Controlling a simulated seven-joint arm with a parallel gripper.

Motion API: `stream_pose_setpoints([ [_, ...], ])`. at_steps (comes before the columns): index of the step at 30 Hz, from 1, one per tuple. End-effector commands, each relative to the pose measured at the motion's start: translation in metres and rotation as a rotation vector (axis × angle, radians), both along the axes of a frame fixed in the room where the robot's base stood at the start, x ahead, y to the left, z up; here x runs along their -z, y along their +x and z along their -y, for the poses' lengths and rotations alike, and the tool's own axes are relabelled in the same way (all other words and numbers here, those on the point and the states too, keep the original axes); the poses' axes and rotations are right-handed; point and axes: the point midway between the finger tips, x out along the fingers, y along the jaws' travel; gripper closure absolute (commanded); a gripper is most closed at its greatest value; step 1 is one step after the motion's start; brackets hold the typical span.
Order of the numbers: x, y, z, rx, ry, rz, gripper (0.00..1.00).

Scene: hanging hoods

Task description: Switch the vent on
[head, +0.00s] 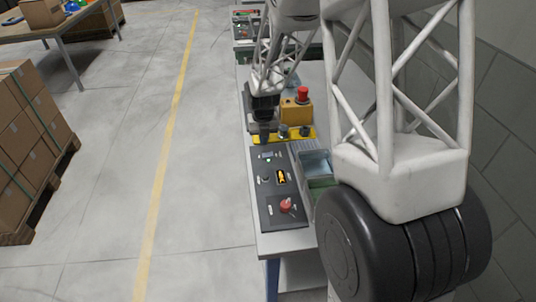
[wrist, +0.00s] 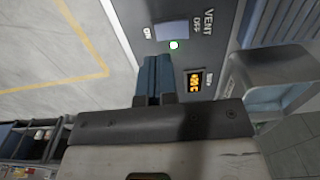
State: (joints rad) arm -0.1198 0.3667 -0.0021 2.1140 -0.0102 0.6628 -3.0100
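The dark control panel (head: 270,192) lies on the workbench. In the wrist view, its vent switch (wrist: 172,31) is a pale grey-blue rectangle between the label "VENT OFF" on the right and "ON" on the left. I cannot tell which way it is set. A small lit lamp (wrist: 174,45) is beside the switch; it looks green in the head view (head: 268,160). My gripper (head: 263,137) is over the far end of the panel. Its blue fingers (wrist: 152,62) are together, with nothing seen between them, close to the switch; contact cannot be told.
The panel also has an amber display (wrist: 195,80) and a red knob (head: 286,206). A yellow box with a red emergency button (head: 302,95) stands behind the panel. A grey bin (wrist: 270,80) is to its right. Open floor lies left of the bench.

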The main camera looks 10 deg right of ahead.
Motion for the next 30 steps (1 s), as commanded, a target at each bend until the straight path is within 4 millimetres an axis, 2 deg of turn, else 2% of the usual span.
stream_pose_setpoints([
  [7,-0.012,0.0,0.0,0.0,0.0,0.001,1.0],
  [25,-0.015,0.0,0.0,0.002,0.0,0.0,1.0],
  [30,-0.022,-0.004,0.002,0.04,0.0,0.004,1.0],
])
